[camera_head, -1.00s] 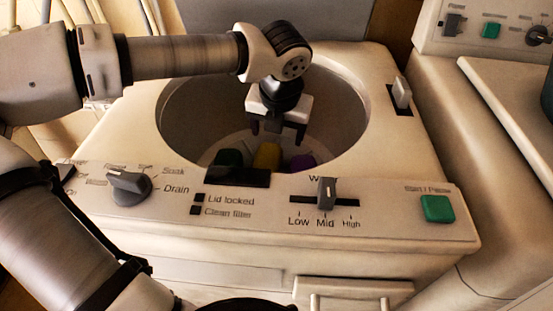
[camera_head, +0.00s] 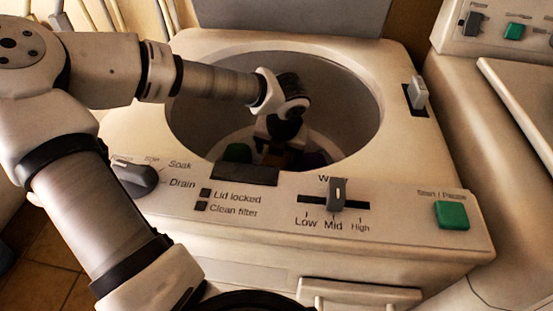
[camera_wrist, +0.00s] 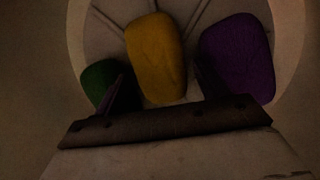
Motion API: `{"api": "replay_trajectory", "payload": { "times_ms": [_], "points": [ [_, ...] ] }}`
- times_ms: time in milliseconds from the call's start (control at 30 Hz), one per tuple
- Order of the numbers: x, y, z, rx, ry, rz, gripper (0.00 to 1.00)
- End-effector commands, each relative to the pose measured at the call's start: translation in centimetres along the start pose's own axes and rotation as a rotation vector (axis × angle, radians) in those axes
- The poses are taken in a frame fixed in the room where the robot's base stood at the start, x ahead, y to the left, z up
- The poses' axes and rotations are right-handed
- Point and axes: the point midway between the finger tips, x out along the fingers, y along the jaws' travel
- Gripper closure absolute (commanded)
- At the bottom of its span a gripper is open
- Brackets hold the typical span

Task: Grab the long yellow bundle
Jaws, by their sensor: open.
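The long yellow bundle (camera_wrist: 156,58) lies on the drum floor, between a green bundle (camera_wrist: 100,82) and a purple bundle (camera_wrist: 238,56) in the wrist view. My gripper (camera_wrist: 162,88) is open, with one finger on each side of the lower end of the yellow bundle. I cannot tell whether the fingers touch it. In the head view my gripper (camera_head: 278,156) is deep in the drum and mostly hides the yellow bundle. The green bundle (camera_head: 238,152) and the purple bundle (camera_head: 316,159) show on either side of it.
The round drum wall (camera_head: 345,110) surrounds my wrist. The washer's front panel (camera_head: 270,215) carries a dial (camera_head: 135,180), a slider (camera_head: 337,194) and a green button (camera_head: 451,215). A second machine (camera_head: 460,130) stands at the right.

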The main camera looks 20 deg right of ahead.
Motion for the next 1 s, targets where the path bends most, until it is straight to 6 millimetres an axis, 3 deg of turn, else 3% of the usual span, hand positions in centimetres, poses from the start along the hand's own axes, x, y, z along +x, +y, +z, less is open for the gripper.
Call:
{"api": "replay_trajectory", "payload": {
  "times_ms": [233,533,867,1000],
  "points": [
    [2.9,0.1,0.0,0.0,0.001,0.0,0.27],
    [3.3,0.1,0.0,0.001,0.0,-0.001,0.27],
    [3.3,0.1,-0.1,0.0,0.0,-0.001,0.7],
    [3.2,0.1,0.0,0.0,-0.001,0.0,0.7]
  ]
}}
